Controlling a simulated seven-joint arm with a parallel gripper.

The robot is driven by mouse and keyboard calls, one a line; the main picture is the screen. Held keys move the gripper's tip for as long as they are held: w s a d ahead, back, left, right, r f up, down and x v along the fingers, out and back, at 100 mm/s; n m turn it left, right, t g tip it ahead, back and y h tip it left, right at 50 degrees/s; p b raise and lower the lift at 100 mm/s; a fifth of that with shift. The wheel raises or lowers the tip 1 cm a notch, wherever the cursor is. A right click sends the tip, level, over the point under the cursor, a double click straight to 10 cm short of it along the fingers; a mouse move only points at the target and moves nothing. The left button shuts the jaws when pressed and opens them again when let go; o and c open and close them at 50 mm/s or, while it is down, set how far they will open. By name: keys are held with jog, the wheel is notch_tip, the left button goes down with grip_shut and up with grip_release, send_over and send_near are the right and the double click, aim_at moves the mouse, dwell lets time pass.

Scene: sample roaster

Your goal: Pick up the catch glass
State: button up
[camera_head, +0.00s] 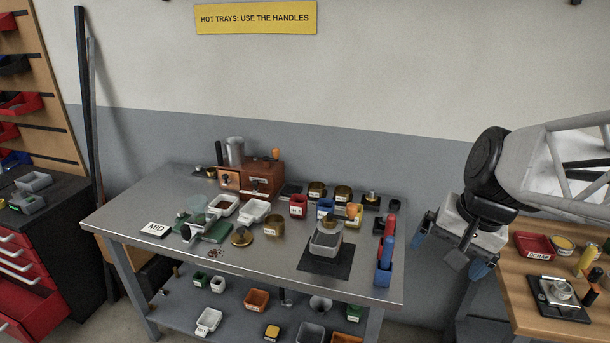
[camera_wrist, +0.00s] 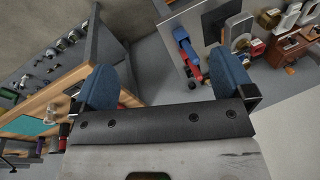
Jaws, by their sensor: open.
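A small pale, see-through vessel (camera_head: 196,203), which looks like the catch glass, stands on the left part of the grey metal table (camera_head: 120,218). It is small here, and I cannot make out its exact shape or whether it holds anything. I cannot pick it out in the wrist view. My gripper (camera_head: 450,256) is open and empty, in the air beyond the table's right end, far to the right of the vessel. In the wrist view its two blue fingers (camera_wrist: 167,78) stand wide apart with nothing between them.
Near the vessel are white trays (camera_head: 255,211), a MID card (camera_head: 156,230) and a brown wooden box (camera_head: 262,178). A scale-like device (camera_head: 326,240) and a blue holder (camera_head: 383,273) stand towards the right. A wooden bench (camera_head: 510,308) is below and right of my gripper.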

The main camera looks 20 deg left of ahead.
jog(key=w+a+f+m+g+y, duration=0.2)
jog(key=w+a+m+y, duration=0.1)
jog(key=w+a, duration=1.05)
jog(key=w+a+f+m+g+y, duration=0.25)
jog(key=w+a, duration=0.75)
jog(key=a, duration=0.7)
jog(key=w+a+f+m+y, duration=0.1)
jog(key=w+a+f, duration=0.2)
jog(key=a, duration=0.5)
jog(key=w+a+f+m+y, duration=0.1)
jog(key=w+a+f, duration=0.15)
jog(key=a, duration=0.55)
jog(key=m+g+y, duration=0.3)
jog(key=m, duration=0.1)
send_near(199, 213)
jog(key=a+r, duration=0.3)
jog(key=shift+w+a+r+t+h, duration=0.1)
jog(key=shift+t+h, duration=0.15)
jog(key=shift+a+n, duration=0.1)
jog(key=shift+n, duration=0.15)
jog(key=shift+x, duration=1.2)
